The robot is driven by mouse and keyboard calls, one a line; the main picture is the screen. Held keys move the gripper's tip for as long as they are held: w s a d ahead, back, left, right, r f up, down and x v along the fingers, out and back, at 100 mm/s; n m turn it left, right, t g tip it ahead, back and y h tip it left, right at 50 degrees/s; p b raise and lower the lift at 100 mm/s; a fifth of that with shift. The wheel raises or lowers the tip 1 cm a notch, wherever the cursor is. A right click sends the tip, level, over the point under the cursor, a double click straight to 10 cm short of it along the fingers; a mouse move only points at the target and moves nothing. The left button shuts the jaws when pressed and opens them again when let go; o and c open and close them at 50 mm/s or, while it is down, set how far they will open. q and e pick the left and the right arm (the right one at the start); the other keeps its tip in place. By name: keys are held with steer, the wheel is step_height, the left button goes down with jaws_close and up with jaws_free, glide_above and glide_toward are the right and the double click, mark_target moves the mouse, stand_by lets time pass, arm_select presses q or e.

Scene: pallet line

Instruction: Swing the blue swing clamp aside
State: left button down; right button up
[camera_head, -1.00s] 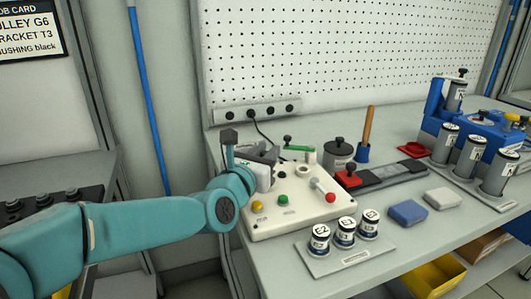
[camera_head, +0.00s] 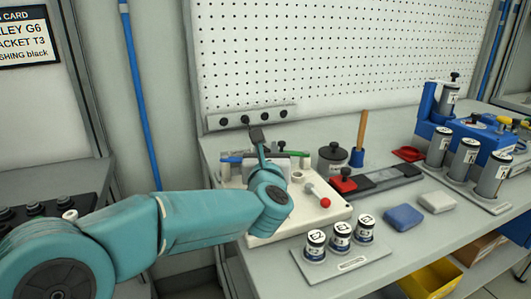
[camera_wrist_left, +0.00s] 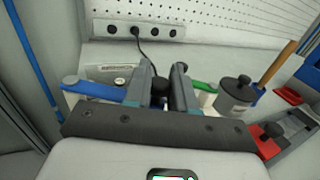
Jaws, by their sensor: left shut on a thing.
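The blue swing clamp (camera_wrist_left: 94,90) shows in the left wrist view as a blue bar running left from my fingers. In the head view its bar (camera_head: 231,159) shows at the back left of the white fixture plate (camera_head: 335,211). My left gripper (camera_wrist_left: 161,86) is shut on the clamp's black knob, which shows between the two fingers. In the head view my left wrist covers the knob, the fingertips and much of the plate. A green clamp (camera_wrist_left: 203,87) lies just right of the fingers. My right gripper is out of view.
A grey lidded pot (camera_head: 333,158) and a red block with a black knob (camera_head: 344,180) stand right of the plate. Several labelled cylinders, a blue block (camera_head: 404,217) and a blue fixture (camera_head: 478,137) are further right. A power strip (camera_head: 250,117) runs behind.

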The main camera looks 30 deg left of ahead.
arm_select(q)
steer(key=shift+r, duration=0.2)
steer(key=c, duration=1.1)
jaws_free()
steer(key=shift+s, duration=0.15)
steer(key=shift+o, duration=0.2)
steer(key=shift+f, duration=0.1)
steer(key=v, duration=1.6)
steer(key=shift+s+b, duration=0.1)
steer(key=shift+b, duration=0.25)
